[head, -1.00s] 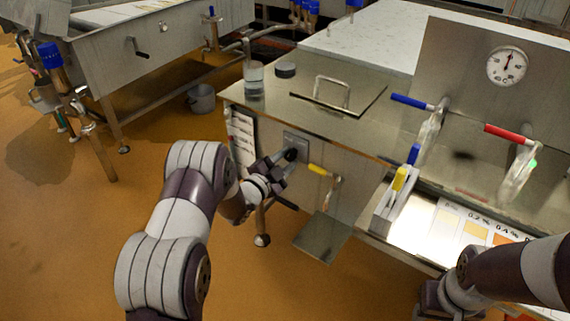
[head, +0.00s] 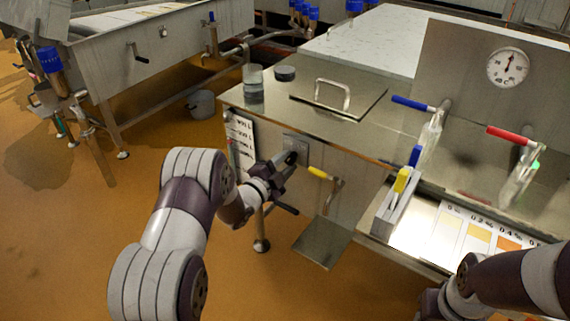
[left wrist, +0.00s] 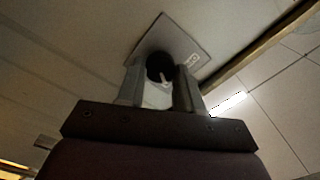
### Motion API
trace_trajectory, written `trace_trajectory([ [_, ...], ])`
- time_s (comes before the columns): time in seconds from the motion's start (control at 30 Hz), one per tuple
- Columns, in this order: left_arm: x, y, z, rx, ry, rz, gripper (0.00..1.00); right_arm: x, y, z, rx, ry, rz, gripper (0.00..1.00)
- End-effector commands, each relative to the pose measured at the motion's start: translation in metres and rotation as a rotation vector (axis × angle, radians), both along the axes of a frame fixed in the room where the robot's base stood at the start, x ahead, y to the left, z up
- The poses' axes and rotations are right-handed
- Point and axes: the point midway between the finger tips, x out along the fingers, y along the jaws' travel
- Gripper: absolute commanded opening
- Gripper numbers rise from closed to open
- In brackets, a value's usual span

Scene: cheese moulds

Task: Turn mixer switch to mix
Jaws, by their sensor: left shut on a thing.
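The mixer switch is a dark round knob (left wrist: 160,68) with a pale pointer mark, on a square metal plate (left wrist: 178,38) with a small label beside it. In the head view the plate (head: 291,142) is on the front of the steel vat cabinet. My left gripper (head: 291,158) is at the plate. In the left wrist view its two fingers (left wrist: 160,82) stand on either side of the knob, shut on it. The fingers hide part of the knob. My right arm comes in at the lower right, and its gripper (head: 430,304) is partly cut off by the frame edge, its fingers not clear.
A yellow-handled valve (head: 317,173) sits just right of the switch, above a metal flap (head: 322,242). A glass jar (head: 253,85) and a dark puck (head: 285,73) stand on the cabinet top. A rack with yellow and blue handled tools (head: 400,195) is to the right.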

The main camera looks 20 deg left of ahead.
Motion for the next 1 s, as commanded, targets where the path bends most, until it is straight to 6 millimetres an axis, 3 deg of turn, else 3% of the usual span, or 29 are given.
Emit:
trace_trajectory([
  [0.03, -0.001, 0.000, -0.001, 0.000, 0.003, -0.001, 0.45, 0.000, 0.000, 0.000, 0.000, 0.000, 0.000, 0.43],
  [0.1, -0.001, 0.000, -0.001, 0.000, 0.003, -0.001, 0.60, 0.000, 0.000, 0.000, 0.000, 0.000, 0.000, 0.43],
  [0.37, -0.001, 0.000, 0.000, -0.001, 0.001, 0.000, 0.60, 0.000, 0.000, 0.000, 0.000, 0.000, 0.000, 0.43],
  [0.47, -0.009, 0.004, 0.001, -0.001, 0.004, 0.002, 0.60, 0.000, 0.000, 0.004, 0.000, 0.000, 0.000, 0.43],
  [0.8, -0.091, 0.034, 0.002, -0.001, 0.004, 0.004, 0.60, 0.000, 0.000, 0.023, 0.000, 0.000, 0.000, 0.43],
  [1.0, -0.117, 0.043, 0.000, -0.001, 0.003, 0.002, 0.60, 0.000, 0.000, 0.026, 0.000, 0.000, 0.000, 0.43],
])
